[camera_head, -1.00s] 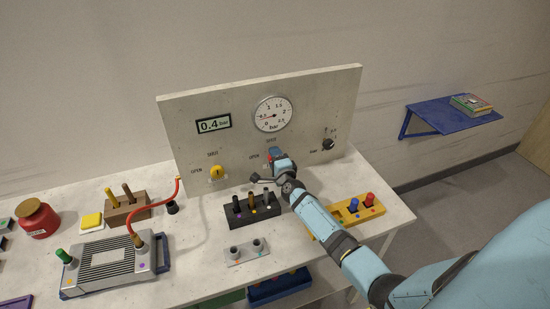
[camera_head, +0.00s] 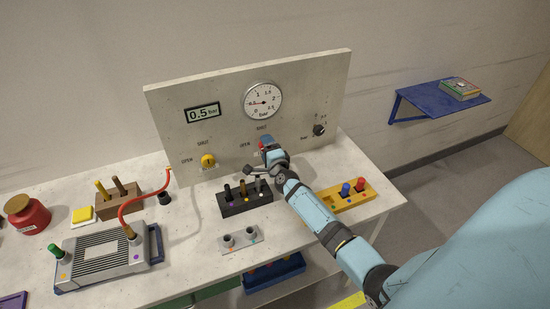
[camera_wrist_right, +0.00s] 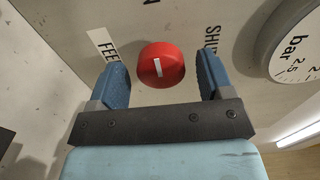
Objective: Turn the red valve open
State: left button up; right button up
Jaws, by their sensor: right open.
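The red valve (camera_wrist_right: 161,65) is a round knob on the upright panel. In the right wrist view its white mark runs nearly vertical, slightly tilted, with a lettered N above it and part of the word SHUT to its right. My right gripper (camera_wrist_right: 161,76) is open, with one blue finger on each side of the knob and gaps between. In the head view the right gripper (camera_head: 266,146) is at the panel and mostly hides the valve. The digital readout (camera_head: 203,113) shows 0.5 bar. My left gripper is not in view.
A round gauge (camera_head: 263,101) sits above the valve. A yellow valve (camera_head: 208,161) is to its left and a black knob (camera_head: 319,130) to its right. A black block with pegs (camera_head: 230,205) and a yellow block (camera_head: 330,203) stand in front on the table.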

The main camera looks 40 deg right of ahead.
jog(key=v, duration=1.2)
jog(key=shift+b, duration=0.3)
jog(key=shift+s+a+r, duration=0.1)
